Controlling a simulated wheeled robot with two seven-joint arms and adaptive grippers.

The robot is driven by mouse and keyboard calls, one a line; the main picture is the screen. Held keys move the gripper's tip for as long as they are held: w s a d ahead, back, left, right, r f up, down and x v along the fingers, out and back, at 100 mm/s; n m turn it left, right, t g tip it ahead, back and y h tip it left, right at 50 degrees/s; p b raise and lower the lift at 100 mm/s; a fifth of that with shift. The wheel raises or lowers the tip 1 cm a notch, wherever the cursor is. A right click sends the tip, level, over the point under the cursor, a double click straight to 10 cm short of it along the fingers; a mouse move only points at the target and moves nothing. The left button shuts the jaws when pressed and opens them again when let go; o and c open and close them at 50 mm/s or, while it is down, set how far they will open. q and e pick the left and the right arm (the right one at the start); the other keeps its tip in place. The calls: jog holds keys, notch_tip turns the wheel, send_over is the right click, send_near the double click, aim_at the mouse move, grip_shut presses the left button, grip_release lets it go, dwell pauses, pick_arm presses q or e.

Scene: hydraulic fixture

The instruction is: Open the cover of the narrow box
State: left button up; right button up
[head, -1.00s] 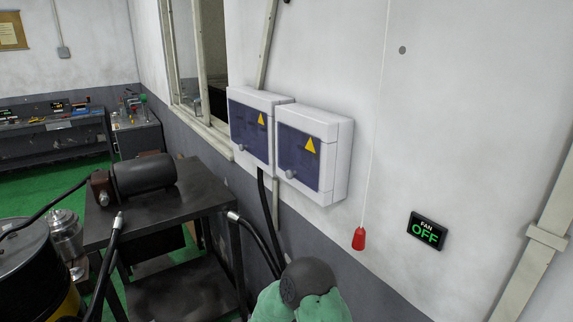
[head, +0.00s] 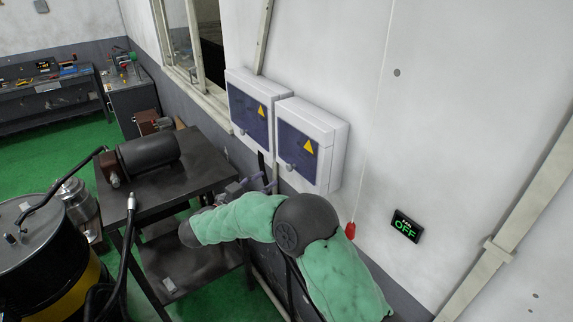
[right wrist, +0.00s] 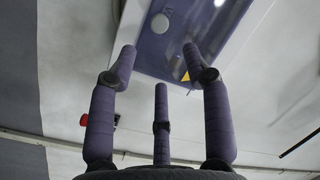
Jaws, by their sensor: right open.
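Two white boxes with dark blue see-through covers hang side by side on the wall, a left box (head: 233,76) and a right box (head: 333,149). Each cover has a round grey knob low down and a yellow warning triangle. Both covers look shut. I cannot tell for sure which box is the narrow one. My right gripper (head: 255,183) is below the boxes, fingers spread and empty. In the right wrist view the open fingers (right wrist: 160,60) point toward a blue cover (right wrist: 172,45) with a pale knob (right wrist: 160,23), apart from it. My left gripper is out of view.
A dark metal table (head: 190,180) with a motor (head: 149,155) stands left of my right arm. A black drum (head: 35,240) is at the lower left.

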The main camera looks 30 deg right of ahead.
aim_at(288, 169)
jog(key=p+x, duration=0.2)
jog(key=x, duration=0.8)
jog(key=shift+d+f, duration=0.15)
jog(key=shift+w, duration=0.1)
grip_shut()
